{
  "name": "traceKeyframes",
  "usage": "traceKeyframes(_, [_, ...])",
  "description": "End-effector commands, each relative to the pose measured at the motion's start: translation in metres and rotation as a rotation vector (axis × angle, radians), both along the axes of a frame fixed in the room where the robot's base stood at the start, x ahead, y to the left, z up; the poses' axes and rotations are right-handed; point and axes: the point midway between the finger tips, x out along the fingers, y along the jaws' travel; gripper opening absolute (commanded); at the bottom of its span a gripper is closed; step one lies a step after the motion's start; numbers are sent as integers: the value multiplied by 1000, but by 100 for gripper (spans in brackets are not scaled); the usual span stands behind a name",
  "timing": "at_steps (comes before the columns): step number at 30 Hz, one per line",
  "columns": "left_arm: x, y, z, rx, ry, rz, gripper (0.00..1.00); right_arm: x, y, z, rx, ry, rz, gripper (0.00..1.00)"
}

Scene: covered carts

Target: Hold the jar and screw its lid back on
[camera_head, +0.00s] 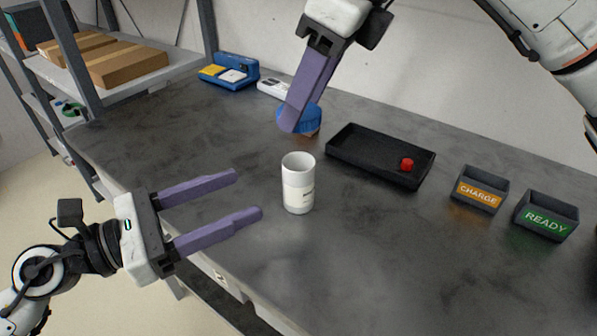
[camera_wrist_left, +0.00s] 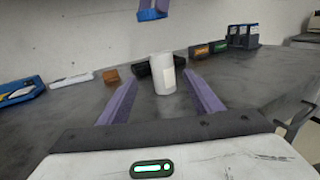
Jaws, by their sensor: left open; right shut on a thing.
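The white jar (camera_head: 298,192) stands upright and open-topped on the grey table, with a label on its side. It also shows in the left wrist view (camera_wrist_left: 163,75), beyond and between the finger lines. My left gripper (camera_head: 250,193) is open and empty, its fingers pointing at the jar from the left, not around it. My right gripper (camera_head: 290,125) is shut on the blue lid (camera_head: 307,117), held above the table behind the jar and apart from it. The lid is partly hidden by the fingers; its underside shows at the top of the left wrist view (camera_wrist_left: 152,15).
A black tray (camera_head: 350,160) with a small red object (camera_head: 407,164) lies right of the jar. Bins marked CHARGE (camera_head: 478,190) and READY (camera_head: 546,217) stand further right. A blue case (camera_head: 229,72) and a white device (camera_head: 272,88) lie at the back. Table in front is clear.

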Motion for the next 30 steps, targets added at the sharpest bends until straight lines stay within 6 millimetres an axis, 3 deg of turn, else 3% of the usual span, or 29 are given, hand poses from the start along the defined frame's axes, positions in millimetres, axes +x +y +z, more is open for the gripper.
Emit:
traceKeyframes(11, [4,-5,0,-5,2,2,59,0,0,0,-1,1,1,25])
traceKeyframes(30, [58,-94,0,-6,2,1,59,0,0,0,-1,1,2,25])
